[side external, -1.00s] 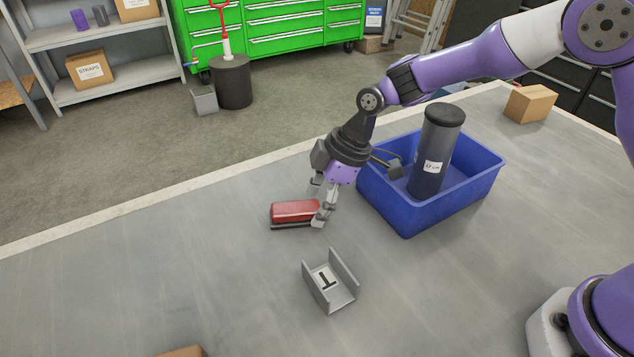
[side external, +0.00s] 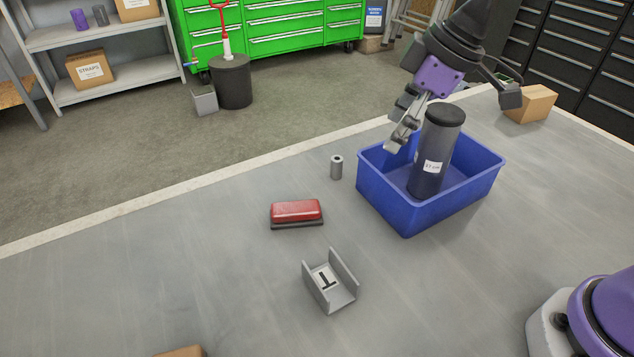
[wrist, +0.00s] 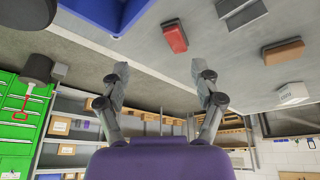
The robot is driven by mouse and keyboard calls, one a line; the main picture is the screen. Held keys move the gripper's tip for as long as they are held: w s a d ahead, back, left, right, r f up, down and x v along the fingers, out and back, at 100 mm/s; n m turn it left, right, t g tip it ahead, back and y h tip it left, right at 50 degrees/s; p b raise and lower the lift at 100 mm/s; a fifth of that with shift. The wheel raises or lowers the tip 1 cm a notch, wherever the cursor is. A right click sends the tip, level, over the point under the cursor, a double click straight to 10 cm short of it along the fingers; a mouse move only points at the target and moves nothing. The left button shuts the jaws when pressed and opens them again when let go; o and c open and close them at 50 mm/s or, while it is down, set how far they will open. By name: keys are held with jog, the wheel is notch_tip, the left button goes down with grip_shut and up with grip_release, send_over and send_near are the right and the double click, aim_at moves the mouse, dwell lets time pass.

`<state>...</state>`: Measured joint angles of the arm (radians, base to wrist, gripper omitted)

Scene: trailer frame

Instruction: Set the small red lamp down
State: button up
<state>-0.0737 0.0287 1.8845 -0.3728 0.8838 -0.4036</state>
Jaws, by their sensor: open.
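The small red lamp (side external: 296,211) lies flat on its dark base on the grey table, left of the blue bin. It also shows in the wrist view (wrist: 174,36), near the top centre, beyond my fingertips. My gripper (side external: 398,140) is raised above the far left side of the blue bin, apart from the lamp. In the wrist view my gripper (wrist: 158,72) has its two fingers spread wide with nothing between them.
The blue bin (side external: 385,207) holds a tall dark cylinder with a black cap (side external: 436,150). A small grey cylinder (side external: 336,167) stands behind the lamp. A grey U-shaped bracket marked T (side external: 345,299) sits in front. A cardboard box (side external: 530,104) is at the far right. The left table area is clear.

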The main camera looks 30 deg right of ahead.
jog(key=s+d+m+t+h, duration=0.2)
jog(key=s+d+m, duration=0.6)
jog(key=s, duration=0.4)
jog(key=shift+d+r+m+h, duration=0.15)
jog(key=shift+d+m+h, duration=0.25)
jog(key=shift+m+h, duration=0.15)
